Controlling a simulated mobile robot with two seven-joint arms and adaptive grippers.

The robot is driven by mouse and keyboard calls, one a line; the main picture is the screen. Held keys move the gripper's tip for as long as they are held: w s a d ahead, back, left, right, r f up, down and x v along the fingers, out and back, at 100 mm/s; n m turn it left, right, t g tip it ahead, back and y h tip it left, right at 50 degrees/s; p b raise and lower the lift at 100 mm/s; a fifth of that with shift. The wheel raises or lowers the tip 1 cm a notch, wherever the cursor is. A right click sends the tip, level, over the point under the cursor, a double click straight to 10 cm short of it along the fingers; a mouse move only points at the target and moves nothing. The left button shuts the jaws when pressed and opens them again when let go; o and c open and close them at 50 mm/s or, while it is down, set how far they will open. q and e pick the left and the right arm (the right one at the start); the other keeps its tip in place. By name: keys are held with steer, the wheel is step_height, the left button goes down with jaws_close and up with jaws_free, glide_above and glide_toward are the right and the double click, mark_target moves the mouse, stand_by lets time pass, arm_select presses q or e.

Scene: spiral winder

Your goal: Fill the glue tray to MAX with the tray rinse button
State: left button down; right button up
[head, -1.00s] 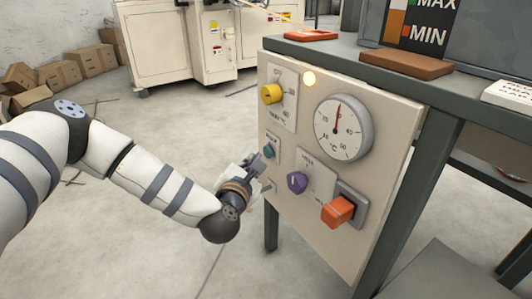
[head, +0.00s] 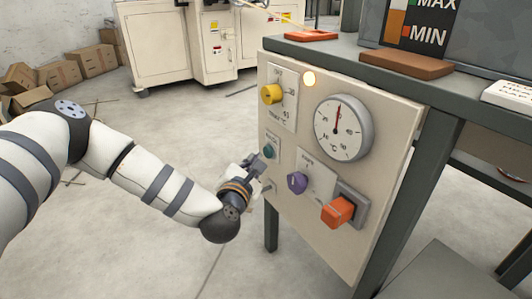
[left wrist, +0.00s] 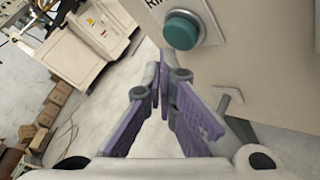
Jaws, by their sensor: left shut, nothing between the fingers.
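The teal round rinse button (head: 268,152) is on the beige control panel (head: 385,110). It shows large in the left wrist view (left wrist: 182,29), just beyond my fingertips and standing out from its ring. My left gripper (head: 260,160) is shut and empty, beside the button. In the left wrist view the closed fingertips (left wrist: 163,70) are below the button, and I cannot tell whether they touch it. The level gauge (head: 418,25) above shows orange and white bands with MAX and MIN marks, its top cut off. My right gripper is not in view.
The panel also has a yellow knob (head: 271,94), a dial gauge (head: 343,128), a purple knob (head: 297,183) and an orange switch (head: 338,211). A brown block (head: 405,63) lies on the bench top. Open floor is left of the panel.

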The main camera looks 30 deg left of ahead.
arm_select(q)
steer(key=shift+w+d, duration=0.15)
steer(key=shift+w, duration=0.2)
steer(key=shift+w+d, duration=0.2)
steer(key=shift+w, duration=0.2)
stand_by(1.5)
stand_by(1.8)
steer(key=shift+s+a, duration=0.35)
steer(key=shift+s, duration=0.45)
steer(key=shift+s+a+p, duration=0.3)
steer(key=shift+s+p, duration=0.15)
steer(key=shift+s, duration=0.3)
steer(key=shift+s+a+p, duration=0.35)
steer(key=shift+s+p, duration=0.05)
steer(key=shift+s, duration=0.4)
steer(key=shift+s+a+p, duration=0.3)
steer(key=shift+s+p, duration=0.15)
steer(key=shift+s, duration=0.3)
stand_by(0.6)
